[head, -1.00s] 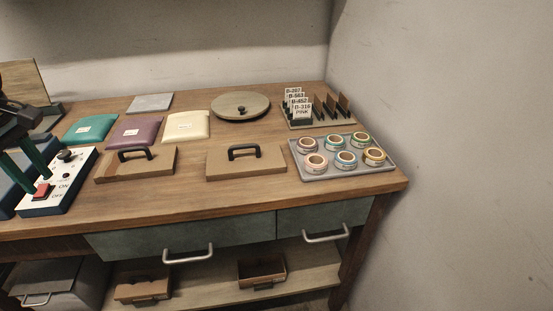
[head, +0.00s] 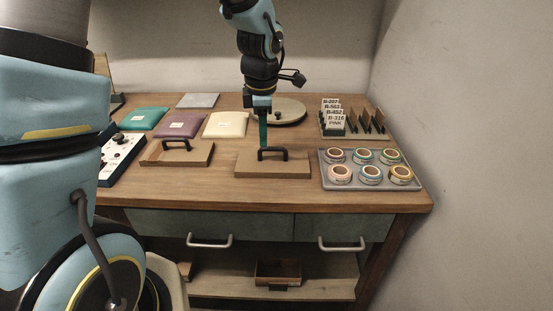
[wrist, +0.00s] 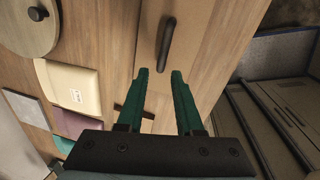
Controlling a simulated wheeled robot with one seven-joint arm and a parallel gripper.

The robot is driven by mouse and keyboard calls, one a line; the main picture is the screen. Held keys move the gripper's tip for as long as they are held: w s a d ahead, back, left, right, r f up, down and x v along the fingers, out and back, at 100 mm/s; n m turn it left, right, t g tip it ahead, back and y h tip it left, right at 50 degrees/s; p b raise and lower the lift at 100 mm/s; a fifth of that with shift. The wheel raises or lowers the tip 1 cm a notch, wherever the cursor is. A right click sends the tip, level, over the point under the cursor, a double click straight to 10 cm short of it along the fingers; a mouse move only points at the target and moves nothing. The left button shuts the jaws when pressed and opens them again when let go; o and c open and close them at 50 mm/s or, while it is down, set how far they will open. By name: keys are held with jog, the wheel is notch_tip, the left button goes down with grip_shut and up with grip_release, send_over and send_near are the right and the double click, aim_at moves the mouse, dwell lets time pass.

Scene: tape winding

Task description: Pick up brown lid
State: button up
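A flat brown lid (head: 250,166) with a black bar handle (head: 272,151) lies on the workbench, right of centre. A similar brown lid (head: 195,156) with a black handle lies to its left. My gripper (head: 263,145) points down over the right lid, its green fingers close to the handle. In the wrist view my gripper (wrist: 160,73) is open, with a gap between the fingertips. The right lid (wrist: 207,50) and its handle (wrist: 166,43) show just beyond the tips. Nothing is held. The exact height above the handle cannot be told.
A grey tray (head: 325,183) with several tape rolls stands right of the lid. A card holder (head: 333,118), a round lid (head: 291,108) and coloured packs (head: 226,124) lie behind. Bare wood lies along the front edge (head: 270,197).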

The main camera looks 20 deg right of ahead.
aim_at(263, 150)
jog(key=shift+w+f+p, duration=0.15)
jog(key=shift+f+p, duration=0.35)
jog(key=shift+f, duration=0.9)
jog(key=shift+w+f+p, duration=0.15)
jog(key=shift+f+p, duration=0.35)
jog(key=shift+f, duration=0.9)
jog(key=shift+c, duration=0.2)
grip_shut()
